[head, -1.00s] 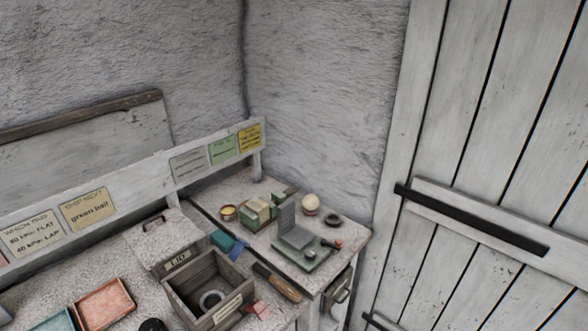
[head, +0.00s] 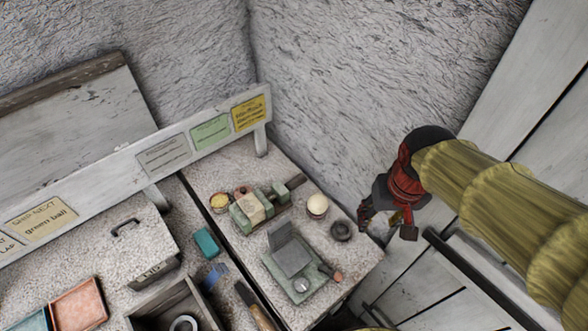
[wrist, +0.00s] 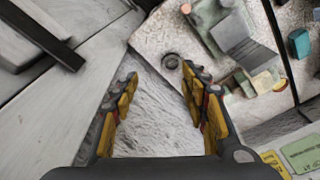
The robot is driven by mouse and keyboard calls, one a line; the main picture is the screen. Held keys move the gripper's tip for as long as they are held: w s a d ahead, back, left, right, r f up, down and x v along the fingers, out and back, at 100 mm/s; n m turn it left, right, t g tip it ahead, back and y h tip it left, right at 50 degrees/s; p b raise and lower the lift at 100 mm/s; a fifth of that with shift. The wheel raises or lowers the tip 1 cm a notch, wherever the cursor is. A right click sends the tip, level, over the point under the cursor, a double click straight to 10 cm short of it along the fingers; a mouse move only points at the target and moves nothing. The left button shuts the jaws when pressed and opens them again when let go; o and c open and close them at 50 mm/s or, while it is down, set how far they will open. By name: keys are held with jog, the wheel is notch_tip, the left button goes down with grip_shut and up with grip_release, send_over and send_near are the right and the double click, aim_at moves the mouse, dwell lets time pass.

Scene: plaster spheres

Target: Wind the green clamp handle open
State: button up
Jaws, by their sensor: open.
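A green-based fixture (head: 300,285) with an upright grey plate stands near the bench's front right corner. An orange-brown handle (head: 337,276) sticks out at its right; it also shows in the wrist view (wrist: 186,9). A second green block-like device (head: 250,210), with a pale middle and a dark bar, sits behind it. I cannot tell for certain which is the clamp. My gripper (head: 386,225) is open and empty, right of the bench corner and apart from both. In the wrist view the bench lies beyond its fingertips (wrist: 160,75).
A cream ball (head: 317,205) and a dark ring (head: 341,231) stand near the bench's right edge. A teal block (head: 206,242), a wooden-handled tool (head: 256,310) and an open box (head: 165,305) lie left. A rough wall and plank door bound the right.

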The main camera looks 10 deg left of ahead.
jog(key=w+a+f+g+p, duration=0.2)
jog(key=w+a+p, duration=0.5)
jog(key=w+a, duration=0.1)
jog(key=m+p, duration=0.7)
jog(key=m, duration=0.2)
send_over(294, 180)
jog(key=shift+h, duration=0.3)
notch_tip(294, 180, down, 14)
jog(key=shift+r, duration=0.1)
jog(key=shift+r+m, duration=0.1)
jog(key=shift+m, duration=0.4)
jog(key=shift+f+p, duration=0.45)
jog(key=shift+f, duration=3.45)
jog(key=shift+c, duration=0.6)
grip_shut()
